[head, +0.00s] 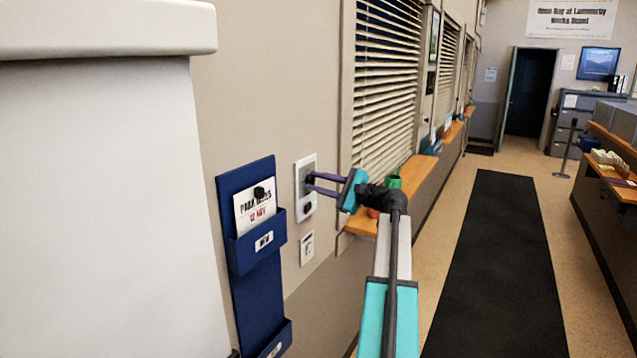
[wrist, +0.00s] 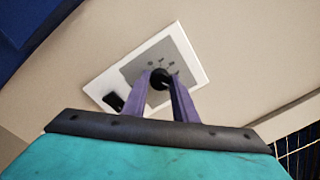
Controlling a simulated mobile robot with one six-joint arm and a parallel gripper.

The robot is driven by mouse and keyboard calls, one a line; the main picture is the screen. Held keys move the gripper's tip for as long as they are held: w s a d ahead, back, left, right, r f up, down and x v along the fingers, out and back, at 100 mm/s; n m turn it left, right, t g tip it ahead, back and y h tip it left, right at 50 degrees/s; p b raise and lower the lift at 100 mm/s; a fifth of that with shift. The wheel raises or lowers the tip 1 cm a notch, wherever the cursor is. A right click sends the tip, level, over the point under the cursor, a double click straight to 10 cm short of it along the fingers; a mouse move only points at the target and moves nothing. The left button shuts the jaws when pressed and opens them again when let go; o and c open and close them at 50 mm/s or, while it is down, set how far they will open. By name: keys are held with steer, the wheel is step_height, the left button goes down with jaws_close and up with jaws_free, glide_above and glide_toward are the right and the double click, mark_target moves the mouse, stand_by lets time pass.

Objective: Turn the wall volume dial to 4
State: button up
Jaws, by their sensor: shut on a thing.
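The wall plate (head: 299,205) is white with a grey panel, on the wall left of the window; it also shows in the wrist view (wrist: 189,50), tilted. Its round black dial (wrist: 161,78) sits between my gripper's fingertips. My gripper (head: 309,181) reaches the plate from the right with purple fingers; they also show in the wrist view (wrist: 160,84), shut on the dial. Small marks ring the dial, too small to read, so its setting cannot be told. A second black part (wrist: 114,101) is on the same plate, below the dial in the head view.
A blue wall pocket (head: 257,250) with a paper hangs just left of the plate. A smaller white plate (head: 307,248) is below it. A wooden sill (head: 416,174) with a green cup (head: 393,181) is to the right. A dark mat (head: 497,265) covers the open floor.

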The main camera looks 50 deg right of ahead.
steer(key=o, duration=1)
steer(key=shift+o, duration=0.2)
steer(key=shift+b+v, duration=0.4)
steer(key=shift+v, duration=0.55)
steer(key=b+v, duration=0.3)
steer(key=v, duration=0.9)
steer(key=shift+b, duration=0.3)
